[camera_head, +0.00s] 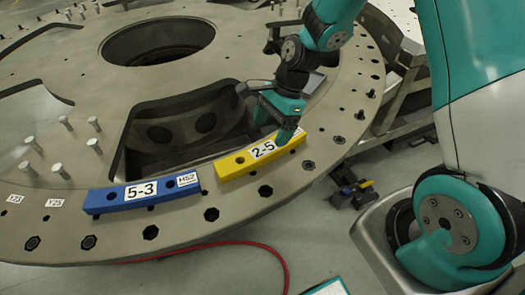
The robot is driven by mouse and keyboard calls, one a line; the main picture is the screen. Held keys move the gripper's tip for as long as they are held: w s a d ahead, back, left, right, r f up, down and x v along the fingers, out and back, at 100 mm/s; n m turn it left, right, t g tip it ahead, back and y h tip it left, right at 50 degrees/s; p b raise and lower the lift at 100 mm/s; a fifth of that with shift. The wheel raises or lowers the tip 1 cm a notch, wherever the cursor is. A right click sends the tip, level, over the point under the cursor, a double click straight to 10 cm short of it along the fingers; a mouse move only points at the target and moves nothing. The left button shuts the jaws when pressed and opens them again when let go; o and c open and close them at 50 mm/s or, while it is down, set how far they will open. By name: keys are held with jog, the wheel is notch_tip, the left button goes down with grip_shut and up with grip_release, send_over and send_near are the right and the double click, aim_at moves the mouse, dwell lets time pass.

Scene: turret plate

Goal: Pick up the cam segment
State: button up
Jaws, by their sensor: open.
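A yellow cam segment (236,166) marked 2-5 lies on the rim of the large grey turret plate (330,150). A blue cam segment (134,199) marked 5-3 lies to its left on the same rim, with a small gap between them. My gripper (284,132) is open and points down at the right part of the yellow segment. Its teal finger overlaps that end in the picture. I cannot tell whether it touches the segment, and the other finger is not clearly visible.
Several upright metal pins (94,146) stand on the plate at the left. A large opening (165,125) lies behind the segments, and a round hole (158,42) is at the plate's centre. A red cable (262,245) lies on the floor in front.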

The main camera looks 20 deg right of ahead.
aim_at(263, 149)
jog(key=shift+s+p+x, duration=0.1)
jog(key=shift+p+x, duration=0.15)
jog(key=shift+x, duration=1.25)
jog(key=shift+s+p+x, duration=0.15)
jog(key=shift+p+x, duration=0.05)
jog(key=shift+x, duration=1.35)
jog(key=shift+d, duration=0.1)
jog(key=c, duration=1.2)
jog(key=shift+r, duration=0.1)
